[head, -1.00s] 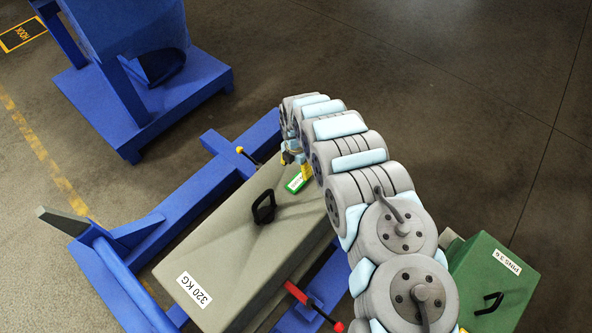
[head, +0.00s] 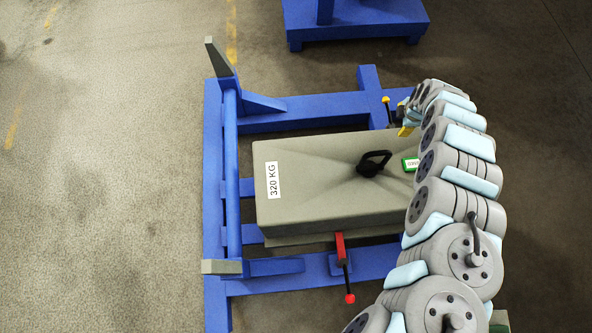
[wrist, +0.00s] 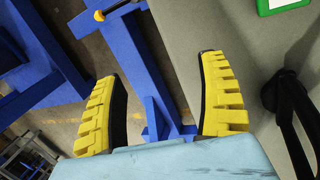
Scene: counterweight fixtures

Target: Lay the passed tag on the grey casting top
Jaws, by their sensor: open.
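The passed tag (head: 410,164), a small green-edged white plate, lies on the grey casting top (head: 315,165), just right of the black lifting eye (head: 372,163). My arm hides part of the casting's right end. The tag's edge also shows at the top right of the wrist view (wrist: 283,5). My gripper (head: 405,128) is at the casting's far edge, apart from the tag. In the wrist view its yellow-padded fingers (wrist: 158,68) are spread wide with nothing between them, over the casting's edge and the blue frame.
A blue frame (head: 213,200) surrounds the casting. A yellow-knobbed lever (head: 388,108) stands close to my gripper, and a red-knobbed lever (head: 348,280) is on the near side. Another blue stand (head: 355,25) is behind. Floor at left is clear.

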